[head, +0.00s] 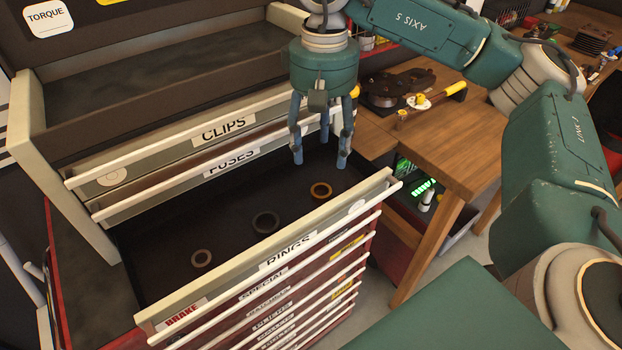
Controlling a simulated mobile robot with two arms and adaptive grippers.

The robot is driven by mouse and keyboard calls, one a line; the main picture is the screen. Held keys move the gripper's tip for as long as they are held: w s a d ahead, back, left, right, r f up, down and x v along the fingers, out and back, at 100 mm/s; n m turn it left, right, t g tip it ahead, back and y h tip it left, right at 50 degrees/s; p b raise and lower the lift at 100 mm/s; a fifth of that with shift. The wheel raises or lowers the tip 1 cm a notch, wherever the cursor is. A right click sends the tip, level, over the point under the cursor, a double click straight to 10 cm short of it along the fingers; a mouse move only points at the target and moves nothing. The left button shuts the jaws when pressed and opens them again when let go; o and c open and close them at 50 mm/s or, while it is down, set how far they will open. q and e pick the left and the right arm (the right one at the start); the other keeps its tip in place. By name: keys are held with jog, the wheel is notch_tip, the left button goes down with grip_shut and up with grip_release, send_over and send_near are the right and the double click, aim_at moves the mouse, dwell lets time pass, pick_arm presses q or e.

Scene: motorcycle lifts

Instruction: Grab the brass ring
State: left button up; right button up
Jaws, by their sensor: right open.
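The brass ring (320,190) lies flat in the open drawer (180,290) labelled RINGS, towards its right end. It is the most golden of three rings. A dark ring (265,222) lies at the drawer's middle and a smaller brownish ring (202,258) lies further left. My right gripper (322,163) points down over the drawer's back right part, above and a little behind the brass ring. Its fingers are spread and hold nothing. My left gripper is not in view.
The drawer front stands between the rings and the near side. Closed drawers marked CLIPS (222,131) and FUSES (232,162) sit behind and above the open drawer. A wooden workbench (455,145) with tools stands close on the right.

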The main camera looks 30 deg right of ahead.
aim_at(321, 195)
jog(key=f, duration=0.3)
jog(key=shift+s+f+p, duration=0.3)
jog(key=shift+s+p, duration=0.1)
jog(key=shift+w+f, duration=0.1)
jog(key=shift+f, duration=0.5)
notch_tip(321, 195, down, 4)
jog(key=shift+a+f+p, duration=0.1)
jog(key=shift+f+p, duration=0.1)
jog(key=shift+p, duration=1.05)
jog(key=shift+f, duration=0.2)
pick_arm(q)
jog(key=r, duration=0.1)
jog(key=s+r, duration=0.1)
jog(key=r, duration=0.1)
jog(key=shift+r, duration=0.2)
pick_arm(e)
jog(key=c, duration=1.3)
